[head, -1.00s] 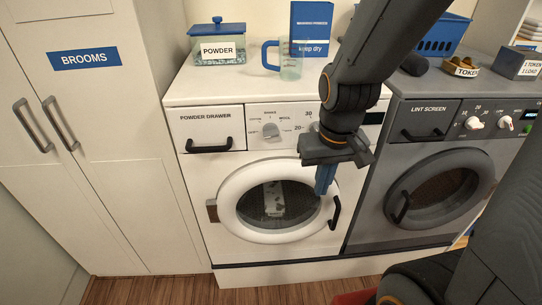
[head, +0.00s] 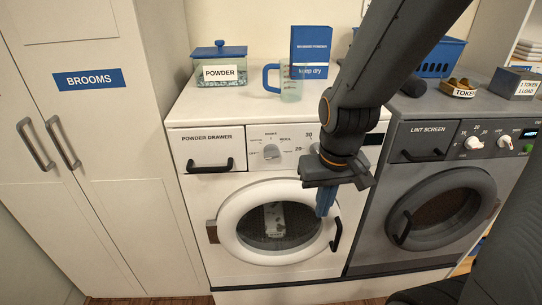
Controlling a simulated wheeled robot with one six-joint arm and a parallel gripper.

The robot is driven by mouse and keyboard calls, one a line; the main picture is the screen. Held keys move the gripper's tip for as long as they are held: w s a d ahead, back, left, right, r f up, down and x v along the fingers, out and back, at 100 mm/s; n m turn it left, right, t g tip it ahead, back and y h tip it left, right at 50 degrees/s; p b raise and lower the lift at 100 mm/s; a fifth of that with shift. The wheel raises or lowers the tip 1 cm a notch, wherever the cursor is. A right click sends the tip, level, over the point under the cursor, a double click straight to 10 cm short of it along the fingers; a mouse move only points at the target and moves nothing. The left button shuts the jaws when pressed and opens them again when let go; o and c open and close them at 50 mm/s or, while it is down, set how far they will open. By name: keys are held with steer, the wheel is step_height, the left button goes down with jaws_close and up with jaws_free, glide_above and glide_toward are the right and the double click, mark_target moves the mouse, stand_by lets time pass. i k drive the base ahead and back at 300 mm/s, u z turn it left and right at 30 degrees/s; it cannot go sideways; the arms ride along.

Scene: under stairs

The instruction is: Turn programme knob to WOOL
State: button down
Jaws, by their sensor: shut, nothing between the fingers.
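The programme knob (head: 271,152) is a pale round dial on the white washing machine's (head: 184,246) panel, right of the powder drawer (head: 209,150). Small print surrounds it, too small to read surely, so I cannot tell which programme it points at. My gripper (head: 325,205) hangs in front of the washer, below and right of the knob and apart from it. Its blue fingers are shut and empty, near the upper right of the round door (head: 228,235). My arm covers part of the panel to the right of the knob.
The door handle (head: 337,234) sticks out close beside my fingers. A powder box (head: 219,72), a blue-handled jug (head: 291,85) and a blue carton (head: 311,45) stand on top. A grey dryer (head: 365,225) is right, a BROOMS cupboard (head: 100,130) left.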

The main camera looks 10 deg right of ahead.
mark_target(271, 151)
steer(key=u, duration=1.6)
steer(key=k, duration=1.3)
steer(key=z, duration=1.5)
steer(key=i, duration=0.5)
steer(key=z, duration=0.1)
